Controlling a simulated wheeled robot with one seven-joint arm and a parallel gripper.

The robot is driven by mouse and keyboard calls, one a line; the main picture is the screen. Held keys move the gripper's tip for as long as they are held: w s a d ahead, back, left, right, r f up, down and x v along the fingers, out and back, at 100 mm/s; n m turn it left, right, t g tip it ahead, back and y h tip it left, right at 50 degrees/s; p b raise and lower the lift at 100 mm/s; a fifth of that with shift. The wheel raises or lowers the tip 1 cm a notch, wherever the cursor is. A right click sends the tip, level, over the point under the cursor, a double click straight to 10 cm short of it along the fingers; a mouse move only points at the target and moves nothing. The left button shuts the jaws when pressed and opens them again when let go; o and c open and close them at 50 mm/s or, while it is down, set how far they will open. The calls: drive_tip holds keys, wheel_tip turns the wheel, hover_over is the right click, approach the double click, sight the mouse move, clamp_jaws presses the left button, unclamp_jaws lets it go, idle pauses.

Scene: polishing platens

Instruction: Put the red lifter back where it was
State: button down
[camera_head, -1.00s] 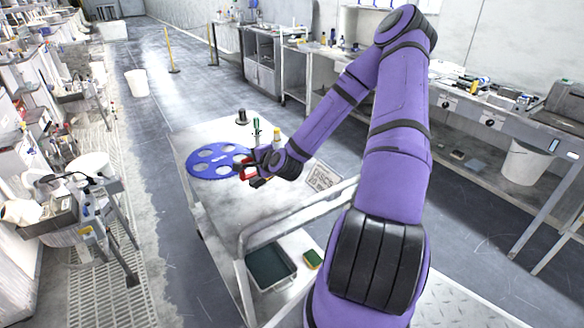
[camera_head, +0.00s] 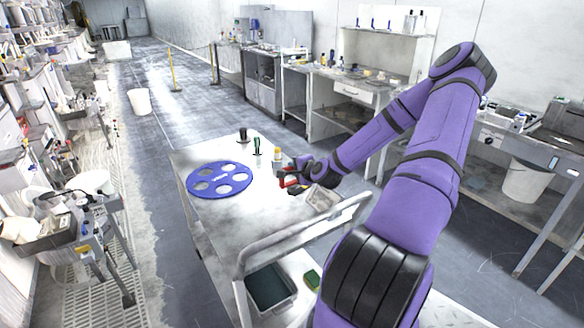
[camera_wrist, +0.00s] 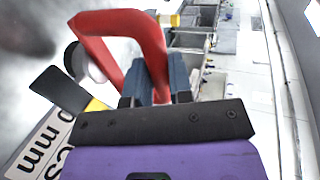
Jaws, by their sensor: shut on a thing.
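The red lifter (camera_head: 289,180) is held in my gripper (camera_head: 291,177), above the right part of the metal cart top. In the wrist view its red looped handle (camera_wrist: 128,20) rises between the dark finger pads of my gripper (camera_wrist: 158,80), which are shut on it. The lifter's lower end is hidden in that view. A blue disc with several round holes (camera_head: 221,194) lies flat on the cart to the left of my gripper, clear of the lifter.
A printed label plate (camera_wrist: 42,145) lies close by. The cart's rail (camera_head: 300,232) and a lower tray (camera_head: 270,287) are in front.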

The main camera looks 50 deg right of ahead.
drive_tip(key=w+d+f, duration=0.4)
drive_tip(key=w+d, duration=0.2)
drive_tip(key=w, duration=0.2)
drive_tip(key=shift+d+f, duration=0.2)
drive_tip(key=shift+d, duration=0.2)
drive_tip(key=c, duration=1)
unclamp_jaws()
drive_tip(key=shift+s+f, duration=0.1)
drive_tip(key=shift+f, duration=0.05)
